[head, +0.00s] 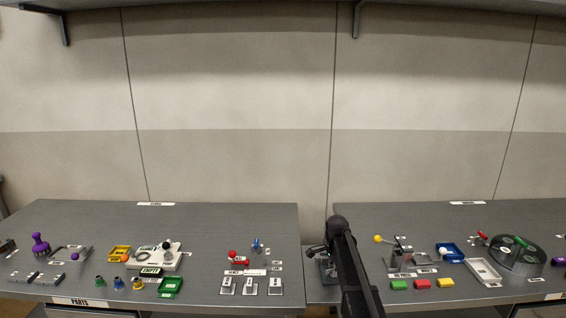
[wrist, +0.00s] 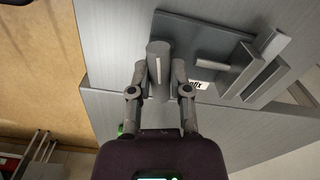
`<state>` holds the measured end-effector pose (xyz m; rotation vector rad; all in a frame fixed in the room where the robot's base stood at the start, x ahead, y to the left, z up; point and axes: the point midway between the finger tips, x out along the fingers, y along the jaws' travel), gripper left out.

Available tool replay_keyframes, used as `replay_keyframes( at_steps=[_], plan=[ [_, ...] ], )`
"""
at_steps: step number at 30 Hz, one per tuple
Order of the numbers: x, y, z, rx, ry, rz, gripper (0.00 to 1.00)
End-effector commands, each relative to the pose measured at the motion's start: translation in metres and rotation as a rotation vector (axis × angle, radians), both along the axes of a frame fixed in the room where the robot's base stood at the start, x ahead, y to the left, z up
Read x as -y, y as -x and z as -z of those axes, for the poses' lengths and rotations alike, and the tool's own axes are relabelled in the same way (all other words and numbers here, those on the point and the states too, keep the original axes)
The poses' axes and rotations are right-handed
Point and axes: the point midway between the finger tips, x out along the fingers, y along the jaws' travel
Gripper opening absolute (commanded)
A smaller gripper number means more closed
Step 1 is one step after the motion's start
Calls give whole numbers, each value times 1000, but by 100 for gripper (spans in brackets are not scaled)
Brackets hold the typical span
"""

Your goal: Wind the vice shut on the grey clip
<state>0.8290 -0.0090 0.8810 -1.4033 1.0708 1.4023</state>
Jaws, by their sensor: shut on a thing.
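In the wrist view my gripper (wrist: 160,70) is shut on a grey round handle (wrist: 159,57) with a pale line along it, one finger on each side. The vice (wrist: 212,64) lies to the right of the handle on a dark base plate (wrist: 190,28); a short grey rod points toward upright grey plates (wrist: 262,80). A grey clip cannot be told apart from these plates. In the head view the vice (head: 326,268) is mostly hidden behind my arm, and its jaws cannot be made out.
A small label (wrist: 198,87) lies beside the vice. The left bench (head: 200,225) and right bench (head: 430,220) hold several small fixtures. Green, red and yellow blocks (head: 422,284) lie right of my arm. A bench edge and brown floor (wrist: 40,60) show left in the wrist view.

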Motion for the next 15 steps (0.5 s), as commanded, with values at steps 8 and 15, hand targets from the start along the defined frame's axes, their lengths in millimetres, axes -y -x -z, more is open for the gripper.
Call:
replay_keyframes(
  at_steps=[8, 15],
  plan=[
    [-1, 0, 0, -1, 0, 58, 0],
    [-1, 1, 0, -1, 0, 193, 0]
  ],
)
